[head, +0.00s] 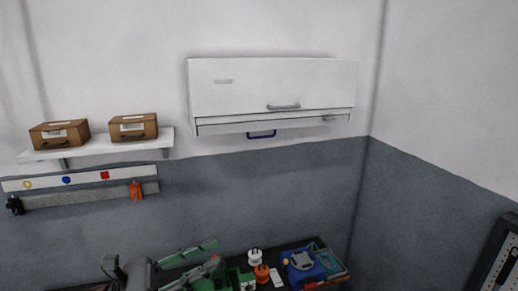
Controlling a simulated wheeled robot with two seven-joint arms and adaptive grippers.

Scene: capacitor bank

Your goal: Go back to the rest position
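My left gripper (216,252) is at the bottom of the head view, low over the dark workbench (295,246). Its two green-and-grey fingers point right and stand apart, with nothing visible between them. The lower part of my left arm is cut off by the frame's bottom edge. My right gripper is not in view.
A white wall cabinet (272,86) hangs above. A shelf (100,147) at left holds two brown boxes (59,134), (133,127). Below it, a rail (90,196) carries an orange clip (136,190). A blue item (304,272) and small parts crowd the bench near the gripper.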

